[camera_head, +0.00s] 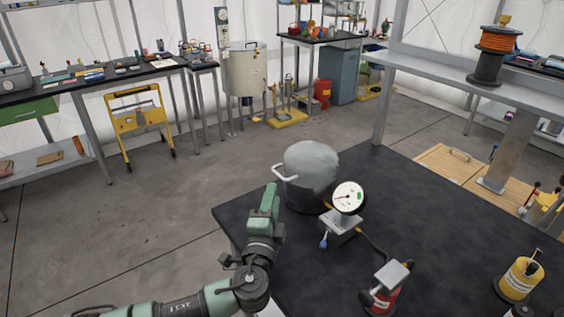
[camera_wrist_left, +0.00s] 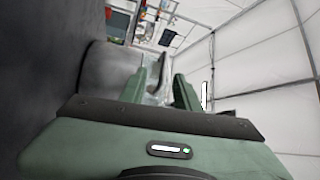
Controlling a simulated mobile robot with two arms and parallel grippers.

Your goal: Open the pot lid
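A grey metal pot (camera_head: 311,183) stands near the far left corner of the black table. Its rounded pale top (camera_head: 312,155) appears to be the lid; I cannot tell whether it is seated or raised. A light loop handle (camera_head: 284,177) sticks out on the pot's left side. My left gripper (camera_head: 271,190) is just left of and in front of the pot, close to this handle. In the left wrist view, the two green fingers (camera_wrist_left: 161,88) are apart, with the grey pot (camera_wrist_left: 105,70) beside the left finger. Whether the handle lies between them is unclear. My right gripper is not in view.
A gauge with a white dial (camera_head: 348,197) stands right beside the pot. A red canister (camera_head: 383,295) and a yellow one (camera_head: 519,279) are nearer the front of the black table (camera_head: 440,235). The floor (camera_head: 130,215) left of the table is clear.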

